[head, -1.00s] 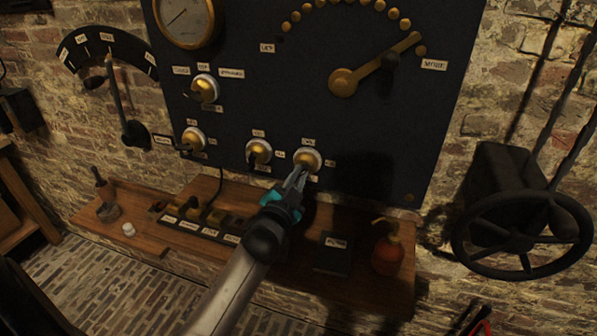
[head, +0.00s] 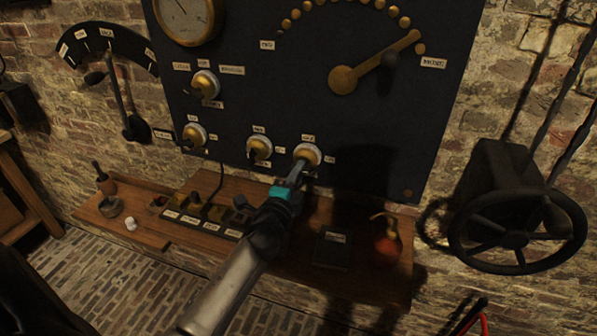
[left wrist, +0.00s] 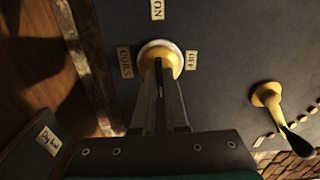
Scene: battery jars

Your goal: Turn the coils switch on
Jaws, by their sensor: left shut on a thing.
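The coils switch (head: 307,153) is a brass knob on a white base, low on the dark panel. In the left wrist view the knob (left wrist: 157,56) sits between a COILS label (left wrist: 125,62), an ON label (left wrist: 157,9) and an OFF label (left wrist: 191,60). My left gripper (head: 297,172) is at the switch, its fingers shut on the switch's handle. In the left wrist view the fingers (left wrist: 159,92) meet just in front of the knob and hide most of the handle, so its exact angle is unclear. My right gripper is not in view.
Other brass switches (head: 259,148) are close on the left. A large brass lever (head: 372,66) is above right. A handwheel (head: 518,234) is on the right.

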